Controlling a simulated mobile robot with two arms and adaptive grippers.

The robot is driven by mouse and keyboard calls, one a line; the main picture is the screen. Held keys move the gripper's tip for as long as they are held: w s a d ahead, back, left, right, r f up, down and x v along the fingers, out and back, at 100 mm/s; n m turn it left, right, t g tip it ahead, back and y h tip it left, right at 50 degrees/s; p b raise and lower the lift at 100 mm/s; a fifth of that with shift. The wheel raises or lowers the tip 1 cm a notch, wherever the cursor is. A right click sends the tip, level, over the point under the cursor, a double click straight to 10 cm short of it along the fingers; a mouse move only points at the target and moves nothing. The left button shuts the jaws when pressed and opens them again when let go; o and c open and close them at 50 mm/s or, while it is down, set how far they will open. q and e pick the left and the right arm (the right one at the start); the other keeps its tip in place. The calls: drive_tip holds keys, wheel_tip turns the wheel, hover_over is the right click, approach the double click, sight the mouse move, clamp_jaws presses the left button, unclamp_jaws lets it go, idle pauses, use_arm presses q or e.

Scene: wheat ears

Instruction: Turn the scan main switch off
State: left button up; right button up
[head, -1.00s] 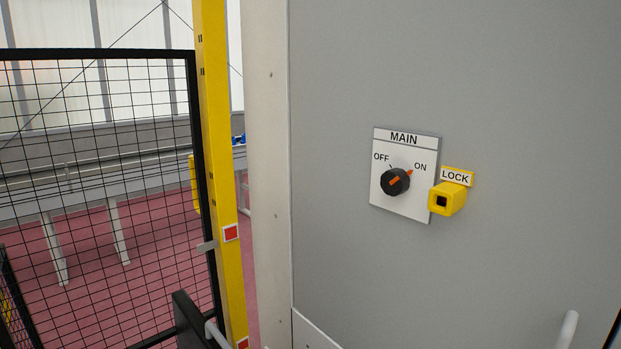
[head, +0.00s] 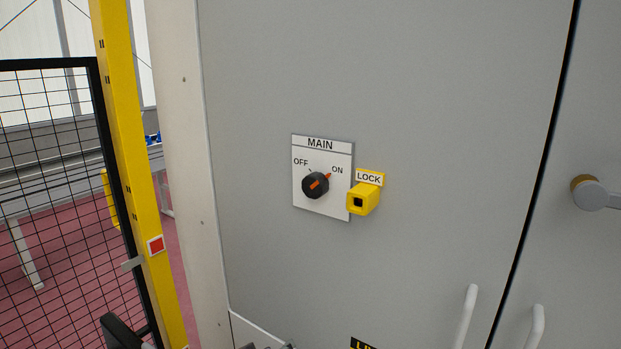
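The main switch is a black rotary knob (head: 315,185) with an orange bar, on a white plate (head: 322,205) marked MAIN on a grey cabinet door. Its orange pointer is turned to the upper right, at ON; OFF is marked at the upper left. In the head view the plate is a little right of the middle. Nothing touches the knob. I cannot make out either gripper; small dark parts show at the bottom edge, too cut off to identify.
A yellow lock block (head: 363,199) sticks out just right of the plate, under a LOCK label (head: 369,178). White handles (head: 467,315) stand out at the lower right. A yellow post (head: 130,150) and black mesh fence (head: 55,210) stand at the left.

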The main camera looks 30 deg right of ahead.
wheel_tip(320, 180, up, 21)
drive_tip(key=w+m+h, duration=0.2)
drive_tip(key=m+h, duration=0.3)
drive_tip(key=m, duration=0.1)
drive_tip(key=m+g+h, duration=0.1)
drive_tip(key=m+h, duration=0.3)
drive_tip(key=m, duration=0.1)
approach(311, 185)
drive_tip(key=p+x, duration=0.6)
drive_tip(key=x, duration=0.3)
drive_tip(key=shift+w+d, duration=0.25)
drive_tip(key=shift+d, duration=0.3)
use_arm(q)
wheel_tip(311, 185, up, 6)
drive_tip(key=shift+s+r, duration=0.2)
drive_tip(key=shift+s, duration=0.2)
use_arm(e)
drive_tip(key=shift+c, duration=0.4)
drive_tip(key=c, duration=1.1)
